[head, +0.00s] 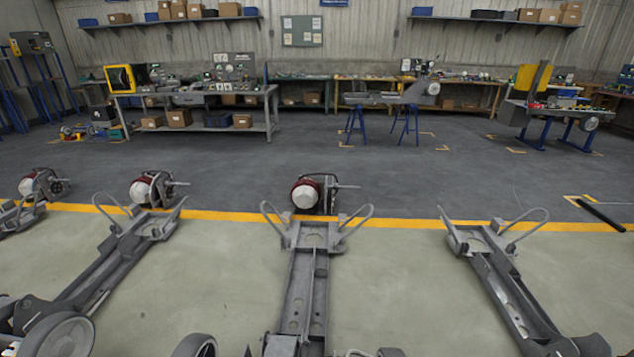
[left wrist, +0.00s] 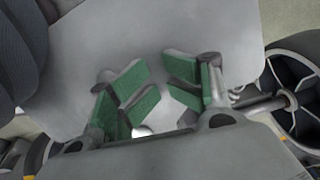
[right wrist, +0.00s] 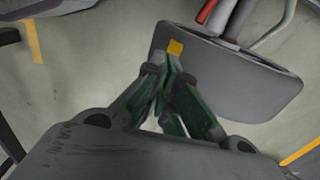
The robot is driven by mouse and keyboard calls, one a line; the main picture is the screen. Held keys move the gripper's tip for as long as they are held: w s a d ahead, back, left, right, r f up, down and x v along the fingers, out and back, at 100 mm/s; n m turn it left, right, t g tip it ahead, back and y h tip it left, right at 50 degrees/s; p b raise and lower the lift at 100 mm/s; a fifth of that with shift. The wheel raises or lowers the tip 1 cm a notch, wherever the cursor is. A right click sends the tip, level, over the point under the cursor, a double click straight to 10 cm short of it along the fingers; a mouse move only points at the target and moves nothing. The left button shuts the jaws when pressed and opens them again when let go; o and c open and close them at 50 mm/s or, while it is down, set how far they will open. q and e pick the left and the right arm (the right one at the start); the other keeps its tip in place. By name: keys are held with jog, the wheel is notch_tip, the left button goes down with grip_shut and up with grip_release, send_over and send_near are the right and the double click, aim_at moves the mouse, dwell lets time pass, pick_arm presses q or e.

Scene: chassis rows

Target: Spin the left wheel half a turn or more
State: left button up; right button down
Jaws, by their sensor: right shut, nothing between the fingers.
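In the head view a grey chassis (head: 305,275) lies straight ahead. The dark top of a wheel (head: 195,346) shows at its lower left, cut off by the bottom edge. Neither gripper shows in the head view. In the left wrist view my left gripper (left wrist: 160,90) has its green pads apart, with nothing between them, in front of a grey surface. A spoked wheel (left wrist: 296,90) with an axle is to its right, apart from the fingers. My right gripper (right wrist: 168,95) is shut and empty, near a grey plate with a yellow square (right wrist: 175,47).
A left chassis (head: 95,270) with a wheel (head: 60,336) and a right chassis (head: 505,285) with a wheel (head: 592,345) flank the middle one. A red-and-grey round unit (head: 308,194) stands beyond the yellow floor line. Benches are far back. Floor between chassis is clear.

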jog(key=shift+r, duration=0.15)
pick_arm(q)
jog(key=shift+w+p+v, duration=0.15)
jog(key=shift+p+v, duration=0.6)
jog(key=shift+p, duration=0.1)
jog(key=shift+w+p+v, duration=0.15)
jog(key=shift+p+v, duration=0.6)
jog(key=shift+p, duration=0.05)
pick_arm(e)
jog(key=shift+r, duration=1.65)
pick_arm(q)
jog(key=shift+s, duration=0.15)
pick_arm(e)
jog(key=shift+a+f, duration=0.1)
jog(key=shift+a, duration=0.05)
